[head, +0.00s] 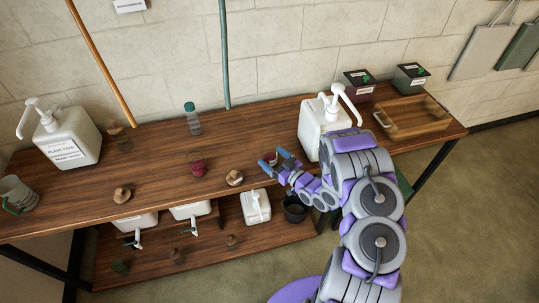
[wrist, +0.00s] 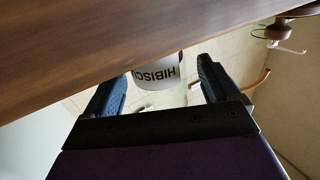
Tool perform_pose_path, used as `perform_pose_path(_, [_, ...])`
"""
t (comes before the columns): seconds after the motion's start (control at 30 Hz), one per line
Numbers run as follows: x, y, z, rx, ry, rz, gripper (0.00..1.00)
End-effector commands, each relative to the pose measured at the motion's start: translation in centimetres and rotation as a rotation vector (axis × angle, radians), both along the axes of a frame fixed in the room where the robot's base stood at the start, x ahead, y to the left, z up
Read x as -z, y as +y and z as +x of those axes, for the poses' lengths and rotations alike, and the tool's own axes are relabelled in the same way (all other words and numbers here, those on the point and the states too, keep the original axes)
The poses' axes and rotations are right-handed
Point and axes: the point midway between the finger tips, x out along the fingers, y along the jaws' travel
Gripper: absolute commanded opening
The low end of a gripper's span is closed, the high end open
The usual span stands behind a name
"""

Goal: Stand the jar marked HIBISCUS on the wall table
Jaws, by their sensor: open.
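The jar marked HIBISCUS (wrist: 157,75) shows in the wrist view as a small white form with its dark lettering upside down and the end of the word cut off. It lies between the two fingers of my gripper (wrist: 158,80), with gaps on both sides. The wooden surface hides part of it. In the head view my gripper (head: 277,160) is open above the wall table (head: 250,133), near its front edge. A small dark red patch (head: 269,157) shows between the fingertips; I cannot tell whether it is the jar.
A white pump bucket (head: 318,127) stands close to my arm. A wooden tray (head: 412,133) is at right. A dark red object (head: 197,167) and a small pale round object (head: 235,178) are left of my gripper. A lower shelf (head: 210,247) holds white containers.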

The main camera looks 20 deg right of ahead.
Motion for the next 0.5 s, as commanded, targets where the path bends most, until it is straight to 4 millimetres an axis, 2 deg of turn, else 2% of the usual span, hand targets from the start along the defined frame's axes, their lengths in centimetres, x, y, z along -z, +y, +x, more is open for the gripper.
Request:
perform_pose_path(0.2, [0.0,-2.0,-4.0,0.005,0.006,-0.001,0.89])
perform_pose_path(0.5, [0.1,-3.7,-7.6,0.003,0.005,-0.002,0.89])
